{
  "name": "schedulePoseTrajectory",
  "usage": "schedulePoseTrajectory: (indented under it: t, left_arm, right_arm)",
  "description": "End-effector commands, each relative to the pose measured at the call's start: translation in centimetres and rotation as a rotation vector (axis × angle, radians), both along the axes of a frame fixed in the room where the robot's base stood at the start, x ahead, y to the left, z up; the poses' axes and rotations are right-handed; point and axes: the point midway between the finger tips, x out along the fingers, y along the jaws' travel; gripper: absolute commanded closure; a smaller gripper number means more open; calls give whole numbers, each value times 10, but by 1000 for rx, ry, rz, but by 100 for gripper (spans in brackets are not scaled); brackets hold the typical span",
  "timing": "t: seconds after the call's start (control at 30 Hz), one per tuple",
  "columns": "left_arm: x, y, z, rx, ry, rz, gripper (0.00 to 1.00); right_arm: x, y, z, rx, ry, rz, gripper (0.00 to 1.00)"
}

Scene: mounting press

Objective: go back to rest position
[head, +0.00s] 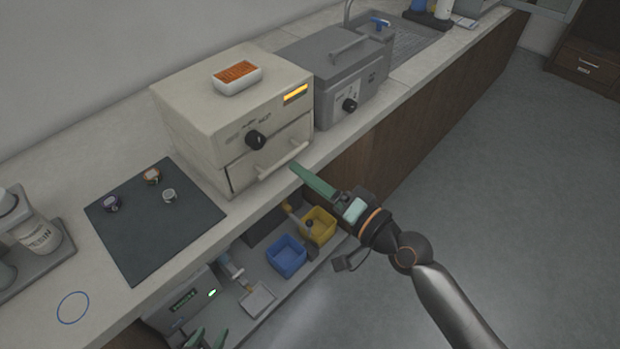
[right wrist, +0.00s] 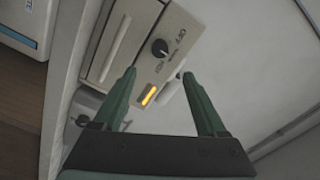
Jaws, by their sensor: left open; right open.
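My right gripper (head: 303,174) is in front of the beige box-shaped machine (head: 205,110), close to its drawer handle (head: 284,160); I cannot tell in the head view whether it touches. In the right wrist view its two green fingers (right wrist: 158,78) are spread with nothing between them. Beyond them show the black knob (right wrist: 160,47) and the lit orange display (right wrist: 148,95). My left gripper (head: 207,340) is at the bottom edge of the head view, with its green fingers apart and empty; the rest of it is cut off.
A dark mat (head: 155,225) holds a few small cups. A white dish (head: 237,79) sits on the beige machine. A grey machine (head: 335,75) stands beside it. Below the counter are a blue bin (head: 287,256) and a yellow bin (head: 318,225). The floor at right is clear.

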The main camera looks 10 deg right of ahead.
Motion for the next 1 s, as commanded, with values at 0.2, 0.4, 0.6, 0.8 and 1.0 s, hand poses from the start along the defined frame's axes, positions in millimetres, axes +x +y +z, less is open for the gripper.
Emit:
schedulePoseTrajectory:
  t: [0.2, 0.4, 0.6, 0.8, 1.0]
  left_arm:
    - [0, 0, 0, 0, 0, 0, 50]
    - [0, 0, 0, 0, 0, 0, 50]
    - [0, 0, 0, 0, 0, 0, 50]
    - [0, 0, 1, 0, 0, 0, 50]
    - [0, 0, 2, 0, 0, 0, 50]
  right_arm:
    - [0, 0, 0, 0, 0, 0, 26]
    - [0, 0, 0, 0, 0, 0, 26]
    - [-8, -6, -29, -95, 19, -28, 26]
    - [-55, -35, -134, -500, 86, -79, 26]
    - [-126, -69, -222, -926, 159, -27, 26]
